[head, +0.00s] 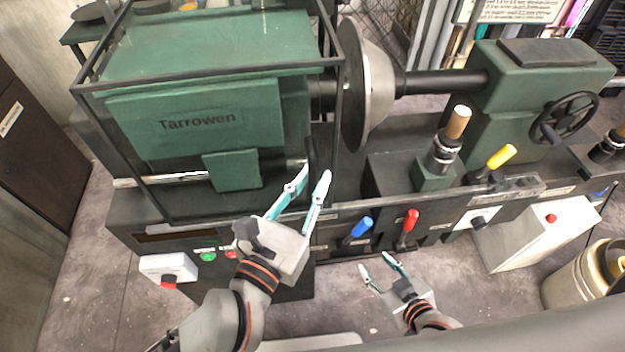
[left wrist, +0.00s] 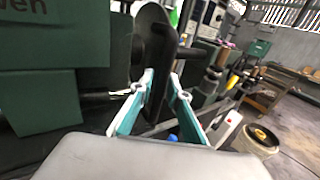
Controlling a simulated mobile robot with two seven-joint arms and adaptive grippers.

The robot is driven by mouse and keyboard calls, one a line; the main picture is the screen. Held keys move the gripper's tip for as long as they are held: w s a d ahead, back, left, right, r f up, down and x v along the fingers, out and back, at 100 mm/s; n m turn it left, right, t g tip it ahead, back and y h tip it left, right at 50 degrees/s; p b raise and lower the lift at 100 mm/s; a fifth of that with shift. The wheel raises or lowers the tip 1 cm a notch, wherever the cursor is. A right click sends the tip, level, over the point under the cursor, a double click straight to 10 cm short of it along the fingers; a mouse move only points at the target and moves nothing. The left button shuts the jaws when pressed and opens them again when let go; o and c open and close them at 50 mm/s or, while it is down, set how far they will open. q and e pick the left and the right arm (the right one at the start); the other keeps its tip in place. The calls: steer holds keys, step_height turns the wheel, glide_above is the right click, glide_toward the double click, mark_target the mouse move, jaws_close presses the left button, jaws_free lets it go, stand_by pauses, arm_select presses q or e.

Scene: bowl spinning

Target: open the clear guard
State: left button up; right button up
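The clear guard (head: 205,76) is a see-through box with a thin black frame. It stands down around the green headstock marked Tarrowen (head: 197,118). A short dark upright piece, perhaps its handle (head: 311,152), shows at its lower front right. My left gripper (head: 314,174) is open, with its teal-lined fingertips close to that piece. In the left wrist view, the fingertips (left wrist: 162,78) are apart, with a dark shape just beyond them; I cannot tell whether they touch it. My right gripper (head: 376,263) is open and empty, low in front of the machine.
A grey bowl-shaped disc (head: 370,88) on the spindle stands just right of the guard. A blue lever (head: 361,228), red lever (head: 411,220) and yellow-handled lever (head: 500,157) stick out along the front. The tailstock (head: 535,75) has a handwheel. Floor is free at left.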

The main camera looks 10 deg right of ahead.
arm_select(q)
steer(key=v, duration=1.2)
stand_by(0.6)
